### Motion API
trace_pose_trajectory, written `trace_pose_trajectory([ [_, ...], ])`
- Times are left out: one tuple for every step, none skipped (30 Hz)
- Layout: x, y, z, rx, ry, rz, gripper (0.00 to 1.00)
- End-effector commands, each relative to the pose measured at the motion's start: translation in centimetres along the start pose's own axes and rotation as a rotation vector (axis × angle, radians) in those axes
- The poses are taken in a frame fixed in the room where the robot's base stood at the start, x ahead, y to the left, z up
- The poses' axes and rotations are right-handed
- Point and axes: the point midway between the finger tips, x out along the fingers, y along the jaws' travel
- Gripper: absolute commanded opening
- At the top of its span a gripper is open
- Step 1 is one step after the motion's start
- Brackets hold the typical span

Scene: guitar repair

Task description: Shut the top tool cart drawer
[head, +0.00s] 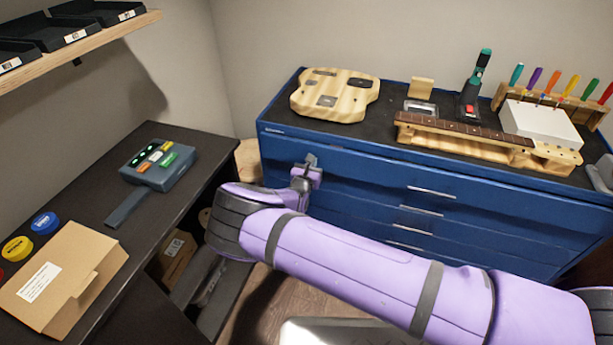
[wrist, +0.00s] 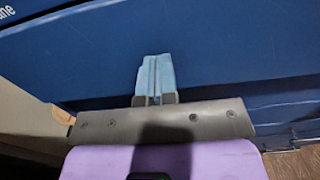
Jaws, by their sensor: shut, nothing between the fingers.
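The blue tool cart (head: 275,130) stands at the back right. Its top drawer (head: 365,175) has a long blue front with a silver handle (head: 432,192). The front looks flush or nearly so in the head view; I cannot tell if a small gap remains. My gripper (head: 311,160) is shut and empty at the left part of this front, left of the handle. In the wrist view, my shut fingertips (wrist: 157,58) point at the blue drawer front (wrist: 225,45), at or very close to it; contact is not clear. A dark line runs under the front's lower edge.
On the cart top lie a guitar body (head: 335,95), a guitar neck on a wooden stand (head: 480,140) and a screwdriver rack (head: 550,98). A dark bench (head: 85,185) with a cardboard box (head: 65,275) stands left. My arm spans the space before the cart.

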Motion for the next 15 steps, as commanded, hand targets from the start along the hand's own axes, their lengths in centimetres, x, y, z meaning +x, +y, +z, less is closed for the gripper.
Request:
trace_pose_trajectory([
  [0.8, -0.1, 0.0, 0.001, 0.000, -0.001, 0.00],
  [1.1, -0.1, 0.0, 0.001, 0.000, -0.001, 0.00],
  [1.5, -0.1, 0.0, 0.001, 0.000, -0.001, 0.00],
  [1.7, 0.0, 0.0, 0.001, 0.000, -0.001, 0.00],
  [1.9, 0.0, 0.0, 0.001, 0.000, -0.001, 0.00],
  [2.2, 0.0, 0.0, 0.002, 0.000, -0.001, 0.00],
  [2.4, 0.0, 0.0, 0.002, 0.000, -0.001, 0.00],
  [2.5, 0.0, 0.0, 0.002, 0.000, -0.001, 0.00],
  [2.6, 0.0, 0.0, 0.001, 0.000, -0.001, 0.00],
  [2.7, 0.0, 0.0, 0.001, 0.000, -0.001, 0.00],
  [2.8, 0.0, 0.0, 0.001, 0.000, -0.001, 0.00],
  [2.9, 0.0, 0.0, 0.001, 0.000, 0.000, 0.00],
  [2.9, 0.0, 0.1, 0.001, 0.000, 0.000, 0.00],
  [3.0, 0.0, 0.1, 0.001, -0.001, 0.000, 0.00],
  [3.0, 0.0, 0.1, 0.001, -0.001, 0.000, 0.00],
])
